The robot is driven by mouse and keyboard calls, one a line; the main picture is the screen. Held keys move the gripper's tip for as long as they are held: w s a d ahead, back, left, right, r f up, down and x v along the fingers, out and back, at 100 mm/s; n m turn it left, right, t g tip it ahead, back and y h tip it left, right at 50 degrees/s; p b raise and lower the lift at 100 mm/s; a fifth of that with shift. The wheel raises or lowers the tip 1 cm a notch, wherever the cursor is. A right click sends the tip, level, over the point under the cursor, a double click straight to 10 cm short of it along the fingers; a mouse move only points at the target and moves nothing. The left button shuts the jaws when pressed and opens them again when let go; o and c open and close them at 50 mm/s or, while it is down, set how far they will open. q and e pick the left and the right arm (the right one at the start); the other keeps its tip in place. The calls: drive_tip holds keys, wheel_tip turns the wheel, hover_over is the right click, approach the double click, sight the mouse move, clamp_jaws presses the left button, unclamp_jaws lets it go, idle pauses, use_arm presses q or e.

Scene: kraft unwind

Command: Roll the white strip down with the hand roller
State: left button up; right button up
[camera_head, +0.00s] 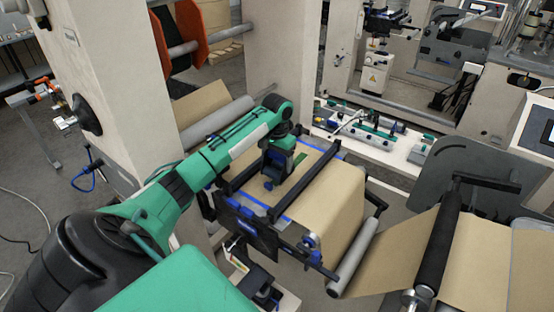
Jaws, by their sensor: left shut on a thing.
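My left arm reaches in from the left over the kraft paper on the splicing table (322,200). My left gripper (273,178) points down between the two dark crossbars, close above or at the paper. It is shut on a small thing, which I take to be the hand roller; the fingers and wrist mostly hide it. I cannot make out the white strip, and blue strips run along the table's far and near edges. My right gripper is not in view.
Dark crossbars (322,183) flank the gripper closely. A grey roller (356,258) and a black roller (438,240) carry the brown web at right. A machine column (110,85) stands at left. A bench with green-and-white fixtures (375,130) lies behind.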

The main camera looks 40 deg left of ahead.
use_arm(q)
drive_tip(key=shift+r, duration=2.05)
drive_tip(key=shift+f, duration=0.1)
